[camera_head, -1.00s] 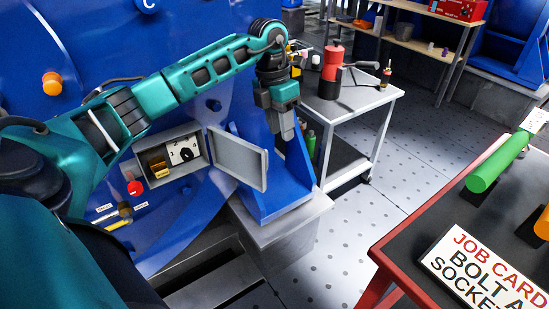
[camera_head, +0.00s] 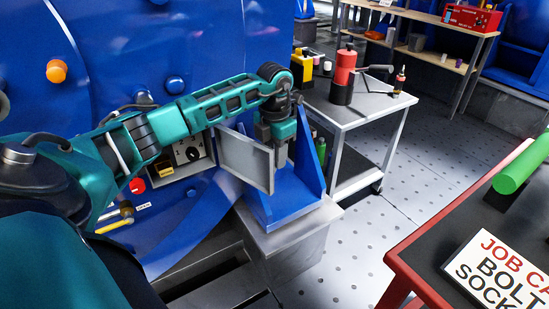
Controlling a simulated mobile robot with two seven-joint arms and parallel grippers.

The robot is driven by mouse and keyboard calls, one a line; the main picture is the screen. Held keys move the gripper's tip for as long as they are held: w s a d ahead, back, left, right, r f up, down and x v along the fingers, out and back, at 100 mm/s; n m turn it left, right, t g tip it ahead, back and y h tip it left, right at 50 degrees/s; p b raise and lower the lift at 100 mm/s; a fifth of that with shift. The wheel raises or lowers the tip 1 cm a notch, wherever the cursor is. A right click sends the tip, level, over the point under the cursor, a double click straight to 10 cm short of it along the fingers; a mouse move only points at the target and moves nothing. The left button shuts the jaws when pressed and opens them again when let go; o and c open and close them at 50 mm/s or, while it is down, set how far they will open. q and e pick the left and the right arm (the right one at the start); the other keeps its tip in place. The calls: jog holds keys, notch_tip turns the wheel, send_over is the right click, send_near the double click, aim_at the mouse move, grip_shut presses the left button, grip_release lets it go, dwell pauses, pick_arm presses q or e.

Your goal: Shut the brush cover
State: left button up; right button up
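The brush cover (camera_head: 246,162) is a flat grey hinged door. It stands open, swung out to the right from the grey brush box (camera_head: 209,163) on the blue motor housing. A dial and a yellow block show inside the box, partly hidden by my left arm. My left gripper (camera_head: 281,160) points down just beyond the cover's free right edge. Its fingers look close together, with nothing seen between them. I cannot tell whether they touch the cover. My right gripper is not in view.
A blue bracket (camera_head: 291,200) on a grey plinth stands right behind the cover. A grey trolley (camera_head: 372,108) with a red can stands beyond it. A red-edged table (camera_head: 412,281) with a job card is at the lower right. Dotted floor between is clear.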

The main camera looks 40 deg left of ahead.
pick_arm(q)
jog(key=shift+f, duration=0.1)
grip_shut()
dwell(0.3)
dwell(0.4)
